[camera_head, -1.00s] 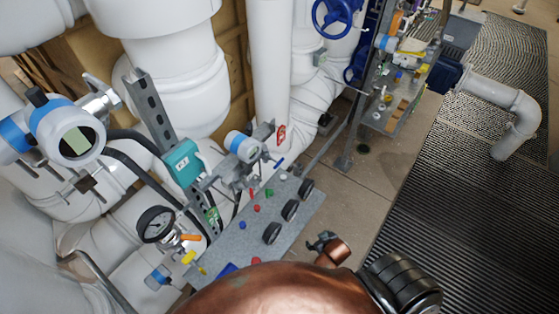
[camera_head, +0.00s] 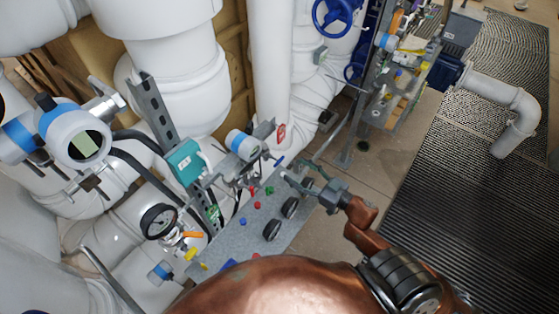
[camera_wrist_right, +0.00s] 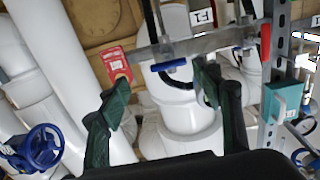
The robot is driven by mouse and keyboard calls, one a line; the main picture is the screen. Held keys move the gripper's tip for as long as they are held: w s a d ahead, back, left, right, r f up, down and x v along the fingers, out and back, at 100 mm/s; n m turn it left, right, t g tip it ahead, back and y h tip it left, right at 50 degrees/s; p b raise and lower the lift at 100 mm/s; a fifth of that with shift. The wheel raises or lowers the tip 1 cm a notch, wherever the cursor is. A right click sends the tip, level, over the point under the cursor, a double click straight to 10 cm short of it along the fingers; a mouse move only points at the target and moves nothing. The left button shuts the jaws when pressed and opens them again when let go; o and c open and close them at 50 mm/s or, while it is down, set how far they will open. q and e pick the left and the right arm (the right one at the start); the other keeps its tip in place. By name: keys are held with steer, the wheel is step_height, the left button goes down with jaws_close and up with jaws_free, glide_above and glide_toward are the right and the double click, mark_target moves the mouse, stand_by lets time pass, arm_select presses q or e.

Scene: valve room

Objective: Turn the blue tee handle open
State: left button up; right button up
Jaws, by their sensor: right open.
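The blue tee handle (camera_wrist_right: 175,64) is a short horizontal blue bar on a stem below a grey rail, in the upper middle of the right wrist view. In the head view the small blue handle (camera_head: 280,161) shows just beyond the fingertips. My right gripper (camera_head: 302,174) reaches in from the lower right over the grey panel. In the wrist view the right gripper's green fingers (camera_wrist_right: 161,84) are spread wide and empty. The handle lies between and beyond them in the picture, with no contact visible. My left gripper is not in view.
A grey panel (camera_head: 254,235) with colored knobs and black round parts lies below the gripper. A red tag (camera_wrist_right: 115,63) hangs beside the handle. A teal box (camera_head: 184,162) and gauge (camera_head: 158,221) stand left. The floor (camera_head: 325,225) to the right is open.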

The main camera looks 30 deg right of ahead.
mark_target(279, 161)
steer(key=shift+y, duration=0.4)
steer(key=x, duration=0.5)
steer(key=p+x, duration=0.1)
steer(key=x, duration=0.2)
steer(key=shift+s+a+r, duration=0.2)
steer(key=shift+a+r, duration=0.05)
steer(key=shift+a, duration=0.15)
steer(key=shift+n, duration=0.3)
steer(key=c, duration=1.2)
